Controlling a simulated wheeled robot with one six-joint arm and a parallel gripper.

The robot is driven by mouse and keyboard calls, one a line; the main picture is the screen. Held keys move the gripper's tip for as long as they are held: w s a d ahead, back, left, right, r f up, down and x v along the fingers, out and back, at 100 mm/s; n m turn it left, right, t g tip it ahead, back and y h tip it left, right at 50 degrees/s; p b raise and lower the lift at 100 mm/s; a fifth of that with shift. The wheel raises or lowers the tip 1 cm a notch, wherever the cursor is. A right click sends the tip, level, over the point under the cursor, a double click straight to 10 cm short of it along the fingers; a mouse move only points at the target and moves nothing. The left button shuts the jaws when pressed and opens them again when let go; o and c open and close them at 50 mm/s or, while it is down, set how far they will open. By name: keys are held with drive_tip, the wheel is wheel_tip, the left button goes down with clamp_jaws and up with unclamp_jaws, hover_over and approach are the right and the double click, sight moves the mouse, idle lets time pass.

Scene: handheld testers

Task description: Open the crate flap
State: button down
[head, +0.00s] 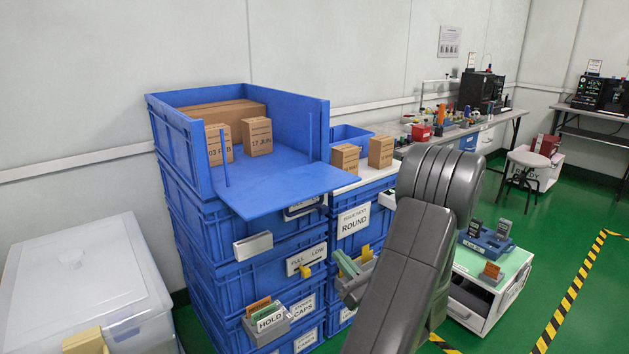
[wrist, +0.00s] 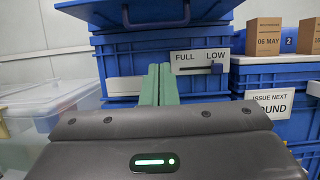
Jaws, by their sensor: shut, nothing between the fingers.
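The top blue crate (head: 175,138) stands on a stack of blue crates. Its front flap (head: 285,187) is folded down and sticks out about level from the open front. In the wrist view the flap (wrist: 150,8) shows at the top edge, seen from below. My gripper (head: 345,264) is in front of the stack, below the flap and to its right, apart from it.
Several cartons (head: 257,137) stand inside the top crate. A neighbouring shorter stack carries two cartons (head: 381,151). Label holders (head: 253,246) jut from the stack's front. A translucent lidded bin (head: 75,265) stands at left. A small white cart (head: 490,280) is right of my arm.

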sight(291, 194)
drive_tip(key=w+a+r+p, duration=0.2)
drive_tip(key=w+a+r, duration=0.4)
drive_tip(key=w+r, duration=0.2)
drive_tip(key=shift+w, duration=0.15)
drive_tip(key=shift+a, duration=0.1)
idle(0.4)
